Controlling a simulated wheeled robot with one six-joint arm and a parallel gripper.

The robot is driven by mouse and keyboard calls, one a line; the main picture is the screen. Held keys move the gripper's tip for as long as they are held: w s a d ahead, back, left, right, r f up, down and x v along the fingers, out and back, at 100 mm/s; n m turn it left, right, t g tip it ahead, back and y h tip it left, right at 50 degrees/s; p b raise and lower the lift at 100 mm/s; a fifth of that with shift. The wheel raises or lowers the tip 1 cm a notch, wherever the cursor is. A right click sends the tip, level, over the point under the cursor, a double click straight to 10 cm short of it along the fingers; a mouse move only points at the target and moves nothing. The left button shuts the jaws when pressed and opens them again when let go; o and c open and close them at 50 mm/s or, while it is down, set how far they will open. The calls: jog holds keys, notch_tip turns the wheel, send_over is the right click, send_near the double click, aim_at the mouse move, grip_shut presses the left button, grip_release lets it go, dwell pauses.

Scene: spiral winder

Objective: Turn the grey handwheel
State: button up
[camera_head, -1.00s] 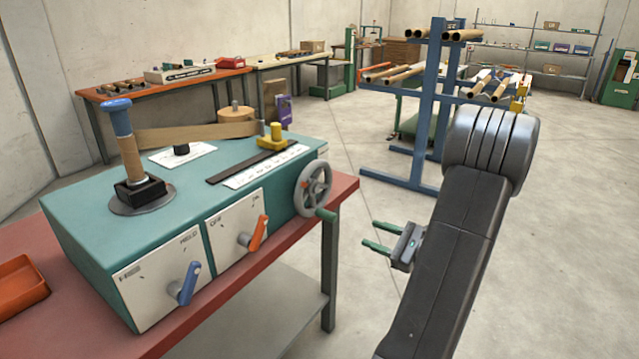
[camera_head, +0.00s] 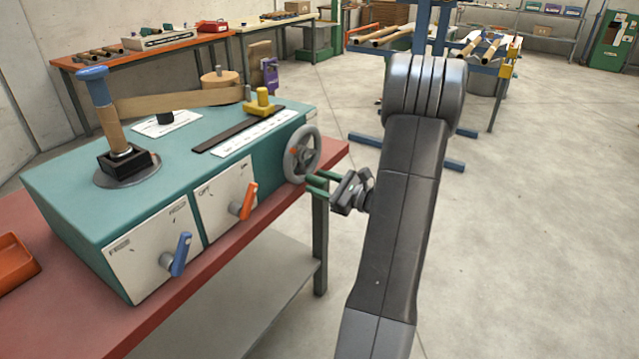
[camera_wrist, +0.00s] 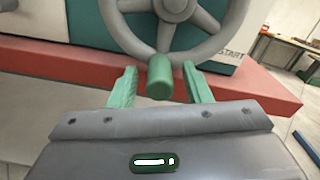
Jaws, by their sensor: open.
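The grey handwheel (camera_head: 302,154) is mounted on the right end of the teal winder box (camera_head: 267,157). In the wrist view the handwheel (camera_wrist: 138,41) fills the top middle, with a green handle (camera_wrist: 160,77) sticking out from the bottom of its rim towards me. My gripper (camera_head: 316,181) is open, with its green fingers at the lower right of the wheel. In the wrist view my gripper's fingers (camera_wrist: 160,86) stand apart on either side of the handle. A gap shows on both sides, so the handle is not gripped.
The winder stands on a red bench (camera_head: 215,265). A blue lever (camera_head: 181,254) and an orange lever (camera_head: 248,201) stick out of its front panels. A blue rack (camera_head: 438,40) stands behind my arm. The floor right of my arm is clear.

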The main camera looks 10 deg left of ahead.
jog(key=shift+w+a, duration=0.1)
jog(key=shift+a, duration=0.15)
grip_shut()
